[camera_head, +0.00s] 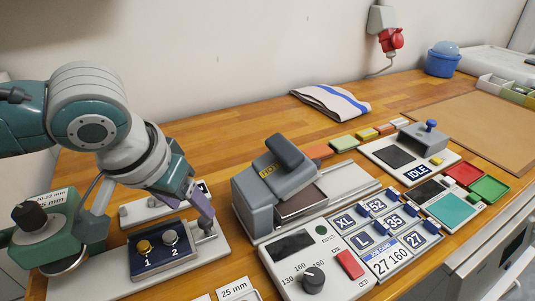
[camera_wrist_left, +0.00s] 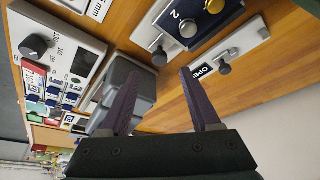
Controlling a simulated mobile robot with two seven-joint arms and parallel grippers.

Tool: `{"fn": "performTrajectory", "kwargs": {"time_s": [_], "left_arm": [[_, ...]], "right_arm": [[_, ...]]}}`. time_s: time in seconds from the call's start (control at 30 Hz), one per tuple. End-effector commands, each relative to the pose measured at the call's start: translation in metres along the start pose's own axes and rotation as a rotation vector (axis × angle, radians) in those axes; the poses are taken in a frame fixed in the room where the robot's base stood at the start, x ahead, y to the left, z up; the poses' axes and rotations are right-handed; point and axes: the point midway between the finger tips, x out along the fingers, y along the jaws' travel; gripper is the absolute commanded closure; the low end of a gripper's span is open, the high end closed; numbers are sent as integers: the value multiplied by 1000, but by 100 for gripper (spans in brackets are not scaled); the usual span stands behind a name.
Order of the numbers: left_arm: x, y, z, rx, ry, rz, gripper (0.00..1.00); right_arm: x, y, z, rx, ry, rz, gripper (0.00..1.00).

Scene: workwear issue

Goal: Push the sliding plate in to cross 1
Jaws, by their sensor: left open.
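A dark brown plate (camera_head: 300,201), which looks like the sliding plate, lies on a pale base beside the grey press (camera_head: 262,190) with a yellow label. No cross marked 1 can be made out. My left gripper (camera_head: 203,205) is open and empty, left of the press, above the right end of the board with the blue block (camera_head: 160,262) numbered 1 and 2. In the left wrist view my left gripper (camera_wrist_left: 168,74) has its fingers apart over bare wood. The press (camera_wrist_left: 125,85) is at its left there, partly behind one finger. My right gripper is out of view.
A grey lever (camera_head: 207,226) stands close to my left gripper. A white strip with a knob (camera_head: 153,201) lies behind the blue block. A control panel (camera_head: 310,262) with a dial is in front of the press. A folded towel (camera_head: 330,101) lies behind; wood around it is clear.

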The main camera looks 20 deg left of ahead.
Motion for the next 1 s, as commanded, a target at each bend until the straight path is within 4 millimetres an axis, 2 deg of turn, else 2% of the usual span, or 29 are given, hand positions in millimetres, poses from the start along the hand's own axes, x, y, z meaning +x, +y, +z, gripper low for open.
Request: {"fn": "performTrajectory", "kwargs": {"time_s": [0.1, 0.3, 0.5, 0.77, 1.0], "left_arm": [[25, 0, 1, 0, -1, -1, 37], [53, 0, 0, 1, 1, 0, 37], [64, 1, 0, 4, 1, 0, 37], [64, 0, 0, 4, 1, 0, 37], [64, 0, 0, 3, 1, 0, 64]], "right_arm": [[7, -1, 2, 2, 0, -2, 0], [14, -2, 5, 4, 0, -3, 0], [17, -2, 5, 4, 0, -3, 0], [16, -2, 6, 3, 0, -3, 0], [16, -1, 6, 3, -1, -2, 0]]}}
